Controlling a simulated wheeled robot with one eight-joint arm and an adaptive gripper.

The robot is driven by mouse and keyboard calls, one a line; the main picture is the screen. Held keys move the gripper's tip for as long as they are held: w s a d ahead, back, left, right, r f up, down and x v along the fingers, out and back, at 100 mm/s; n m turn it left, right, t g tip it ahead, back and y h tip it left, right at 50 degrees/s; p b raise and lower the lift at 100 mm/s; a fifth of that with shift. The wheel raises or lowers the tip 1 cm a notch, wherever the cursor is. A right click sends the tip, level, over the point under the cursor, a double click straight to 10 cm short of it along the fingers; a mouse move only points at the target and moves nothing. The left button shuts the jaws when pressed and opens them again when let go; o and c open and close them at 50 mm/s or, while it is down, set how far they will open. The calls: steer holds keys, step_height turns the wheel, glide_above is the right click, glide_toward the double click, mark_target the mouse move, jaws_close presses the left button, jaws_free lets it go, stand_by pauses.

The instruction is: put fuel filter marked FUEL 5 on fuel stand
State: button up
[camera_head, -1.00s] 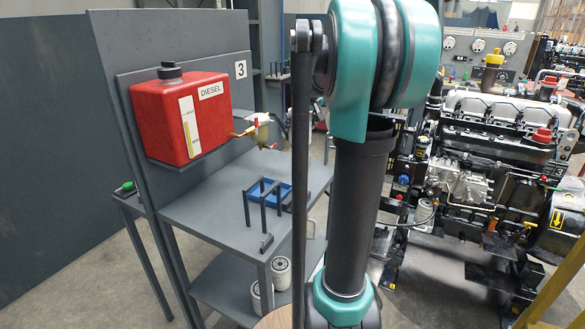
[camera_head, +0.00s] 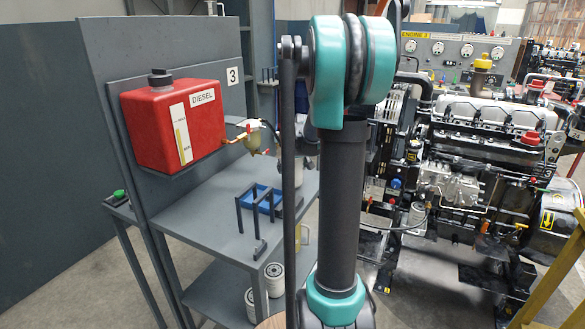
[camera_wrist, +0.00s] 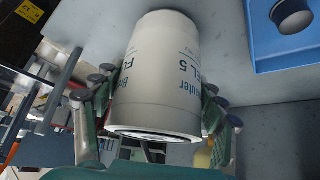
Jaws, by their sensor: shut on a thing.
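The white fuel filter (camera_wrist: 160,70) fills the middle of the wrist view, with "FUEL 5" lettering upside down on its side. My gripper (camera_wrist: 160,95) has green fingers closed on both sides of it. In the head view my arm hides most of the gripper and filter. The grey fuel stand (camera_head: 200,222) stands at left, with a red DIESEL tank (camera_head: 172,125) on its back panel, marked 3. A brass-coloured fitting with red handles (camera_head: 252,138) sits right of the tank, partly beside my arm.
A black rod frame (camera_head: 240,212) and a blue tray (camera_head: 262,198) stand on the stand's shelf; the tray also shows in the wrist view (camera_wrist: 262,62). White filters (camera_head: 274,280) sit on the lower shelf. A large engine (camera_head: 480,150) stands at right.

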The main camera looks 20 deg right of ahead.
steer(key=o, duration=1.5)
steer(key=shift+f, duration=0.1)
steer(key=shift+c, duration=0.2)
steer(key=v, duration=1.2)
